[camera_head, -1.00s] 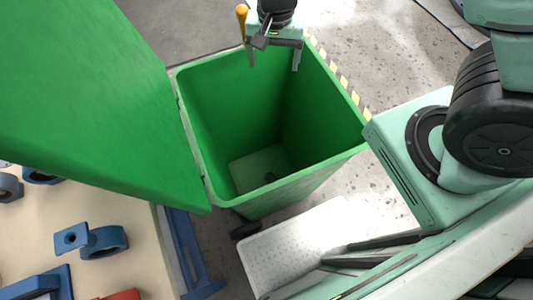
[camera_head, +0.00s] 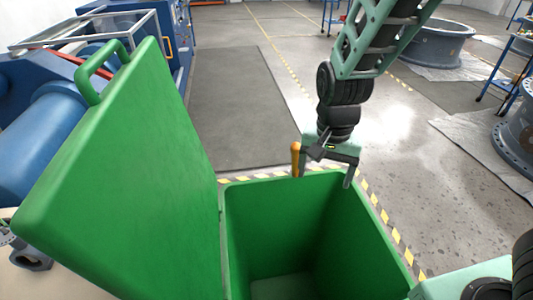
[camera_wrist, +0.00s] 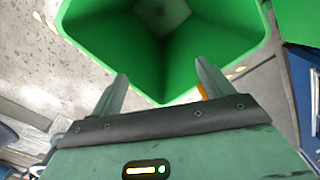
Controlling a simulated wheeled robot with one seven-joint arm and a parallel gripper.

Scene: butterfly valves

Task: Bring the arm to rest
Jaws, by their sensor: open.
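My gripper (camera_head: 323,178) hangs from my arm over the far rim of an open green bin (camera_head: 385,235), pointing down. Its two fingers are spread apart with nothing between them. In the wrist view the gripper (camera_wrist: 160,88) is also open and empty, and the bin (camera_wrist: 90,30) lies beyond the fingertips. An orange piece (camera_head: 295,158) shows beside the left finger; I cannot tell what it is. Part of the bin's floor (camera_head: 285,288) is visible and looks bare there.
The bin's raised green lid (camera_head: 130,190) stands at the left. Blue machinery (camera_head: 60,130) is behind it. Yellow-striped floor marking (camera_head: 395,232) runs around the bin. Large metal rings (camera_head: 435,45) and blue racks stand at the right. The grey floor mat (camera_head: 235,105) beyond is clear.

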